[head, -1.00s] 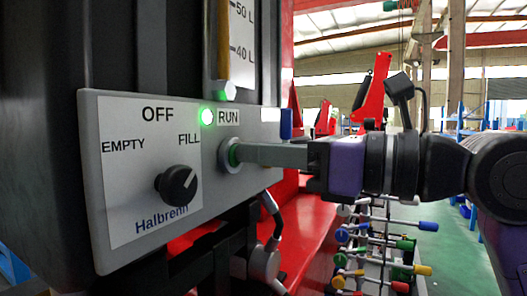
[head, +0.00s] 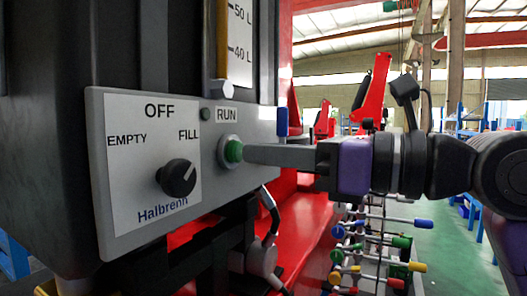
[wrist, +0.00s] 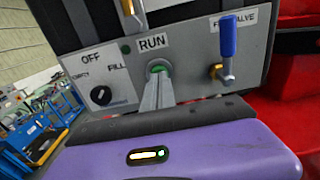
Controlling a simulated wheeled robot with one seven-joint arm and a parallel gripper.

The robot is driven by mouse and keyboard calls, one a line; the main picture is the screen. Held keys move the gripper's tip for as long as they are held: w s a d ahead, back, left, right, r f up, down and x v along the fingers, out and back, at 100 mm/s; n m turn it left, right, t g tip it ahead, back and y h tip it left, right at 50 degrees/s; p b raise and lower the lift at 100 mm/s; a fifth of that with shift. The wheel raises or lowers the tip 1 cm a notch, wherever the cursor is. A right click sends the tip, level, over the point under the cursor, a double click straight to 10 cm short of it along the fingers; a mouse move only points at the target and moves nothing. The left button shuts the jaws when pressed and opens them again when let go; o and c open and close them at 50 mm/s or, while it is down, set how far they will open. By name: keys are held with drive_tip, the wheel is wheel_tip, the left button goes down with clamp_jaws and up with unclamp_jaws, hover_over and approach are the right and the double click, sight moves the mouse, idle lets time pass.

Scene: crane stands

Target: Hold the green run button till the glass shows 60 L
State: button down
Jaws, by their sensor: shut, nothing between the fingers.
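The green run button (head: 233,151) stands out of its pale ring on the grey control panel; it also shows in the wrist view (wrist: 158,69). My gripper (head: 247,153) is shut and empty, its fingertips right in front of the button. I cannot tell whether they still touch it. The lamp (head: 205,114) beside the RUN label is dark. The glass (head: 222,45) above the panel holds amber liquid past the 50 L mark to the picture's top edge. Its level and the 60 L mark are out of view.
The black selector knob (head: 177,178) points toward FILL. A blue-handled valve (wrist: 228,36) sits right of the button in the wrist view. A rack of coloured levers (head: 385,250) stands behind and below my arm. Red machine parts lie behind the panel.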

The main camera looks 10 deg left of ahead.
drive_tip(key=b+v, duration=0.2)
drive_tip(key=v, duration=1)
drive_tip(key=shift+w+d+r, duration=0.2)
drive_tip(key=shift+r, duration=0.05)
idle(0.6)
